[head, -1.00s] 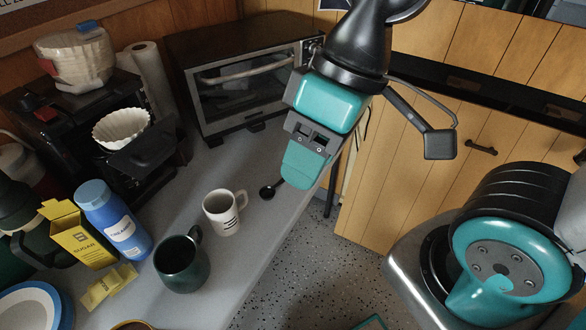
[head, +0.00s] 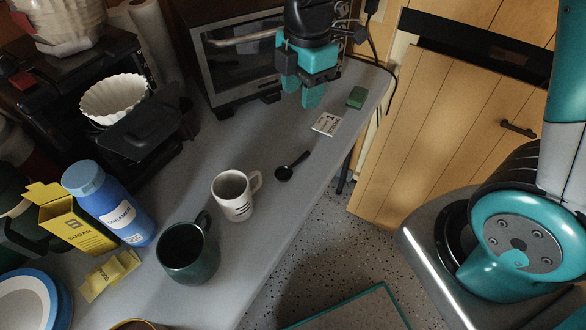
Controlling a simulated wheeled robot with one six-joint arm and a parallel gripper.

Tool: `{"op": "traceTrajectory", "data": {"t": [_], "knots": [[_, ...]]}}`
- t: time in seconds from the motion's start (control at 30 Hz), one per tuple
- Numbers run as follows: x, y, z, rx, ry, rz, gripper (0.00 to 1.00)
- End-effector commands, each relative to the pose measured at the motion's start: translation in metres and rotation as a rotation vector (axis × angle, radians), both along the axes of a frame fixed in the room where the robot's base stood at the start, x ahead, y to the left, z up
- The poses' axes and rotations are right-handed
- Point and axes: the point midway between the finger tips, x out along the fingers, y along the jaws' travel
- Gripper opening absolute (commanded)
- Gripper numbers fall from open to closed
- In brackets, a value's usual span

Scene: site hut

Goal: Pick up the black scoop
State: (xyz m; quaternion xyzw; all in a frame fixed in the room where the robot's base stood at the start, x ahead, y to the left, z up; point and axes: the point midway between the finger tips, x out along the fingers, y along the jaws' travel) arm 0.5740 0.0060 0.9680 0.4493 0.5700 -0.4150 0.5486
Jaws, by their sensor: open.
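The black scoop (head: 285,172) lies on the grey counter, to the right of the white mug. Its round bowl is at the lower left and its handle points to the upper right. My gripper (head: 301,94) is above the counter in front of the toaster oven, farther back than the scoop and apart from it. Its teal fingers point down, open, with nothing seen between them.
A white mug (head: 232,198) stands close left of the scoop, with a dark green mug (head: 186,256) nearer. A small card (head: 327,124) and a green block (head: 356,97) lie behind the scoop. The toaster oven (head: 236,75) stands at the back. The counter's right edge is near the scoop.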

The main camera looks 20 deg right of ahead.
Motion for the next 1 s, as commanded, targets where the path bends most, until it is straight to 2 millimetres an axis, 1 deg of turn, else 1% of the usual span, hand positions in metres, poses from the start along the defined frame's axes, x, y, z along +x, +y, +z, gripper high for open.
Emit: {"op": "traceTrajectory", "data": {"t": [0.03, 0.1, 0.2, 0.27, 0.37, 0.6, 0.7, 0.8, 1.0], "knots": [[0.008, -0.003, -0.013, -0.02, 0.003, 0.066, 0.47], [0.016, -0.007, -0.022, -0.04, 0.0, 0.142, 0.47], [0.021, -0.011, -0.032, -0.055, 0.001, 0.202, 0.47], [0.022, -0.011, -0.04, -0.059, 0.004, 0.215, 0.47], [0.021, -0.012, -0.059, -0.06, 0.006, 0.218, 0.47], [0.021, -0.012, -0.114, -0.059, 0.006, 0.216, 0.47], [0.02, -0.012, -0.133, -0.059, 0.006, 0.215, 0.47], [0.021, -0.012, -0.145, -0.058, 0.003, 0.215, 0.47], [0.019, -0.013, -0.158, -0.058, 0.002, 0.215, 0.47]]}}
